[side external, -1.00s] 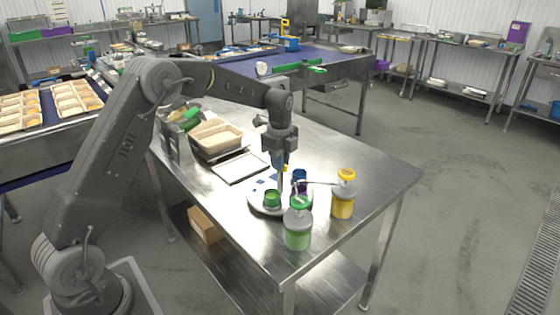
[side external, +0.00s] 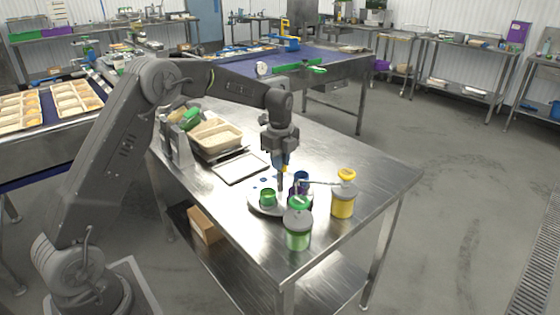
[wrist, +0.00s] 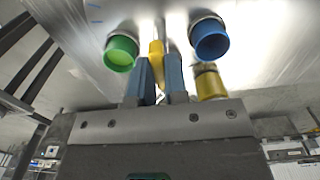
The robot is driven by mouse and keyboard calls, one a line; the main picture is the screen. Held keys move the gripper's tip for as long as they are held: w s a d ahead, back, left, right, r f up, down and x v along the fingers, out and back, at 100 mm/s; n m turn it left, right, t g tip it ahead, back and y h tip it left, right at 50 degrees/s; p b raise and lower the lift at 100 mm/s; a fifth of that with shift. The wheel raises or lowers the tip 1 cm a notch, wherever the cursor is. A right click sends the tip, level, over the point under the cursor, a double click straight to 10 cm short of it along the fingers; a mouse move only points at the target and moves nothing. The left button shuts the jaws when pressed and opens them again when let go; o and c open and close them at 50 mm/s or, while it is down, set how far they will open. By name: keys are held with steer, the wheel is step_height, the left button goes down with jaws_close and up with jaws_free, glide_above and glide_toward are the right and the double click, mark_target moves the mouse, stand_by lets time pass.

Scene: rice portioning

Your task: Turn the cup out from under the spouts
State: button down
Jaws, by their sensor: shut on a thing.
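A round turntable (side external: 257,206) stands on the steel table. It carries a green cup (side external: 268,197) at its front left and a blue cup (side external: 301,178) at its right. The wrist view shows the green cup (wrist: 121,51) and the blue cup (wrist: 210,40) on either side of the fingers. My gripper (side external: 282,182) points down over the turntable; its blue fingers (wrist: 160,80) are shut on a slim yellow piece (wrist: 156,50) between the cups. A thin metal spout (side external: 320,183) runs left from the yellow dispenser (side external: 343,203) towards the blue cup. The fingertips are partly hidden in the side view.
A green dispenser (side external: 298,238) stands at the turntable's front right, close to its edge. A flat pale plate (side external: 240,168) and a beige tray (side external: 216,138) lie behind to the left. The table's right side (side external: 375,170) is clear.

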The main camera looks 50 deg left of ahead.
steer(key=c, duration=1.1)
jaws_free()
steer(key=shift+c, duration=0.2)
steer(key=shift+r, duration=0.1)
step_height(320, 180, up, 14)
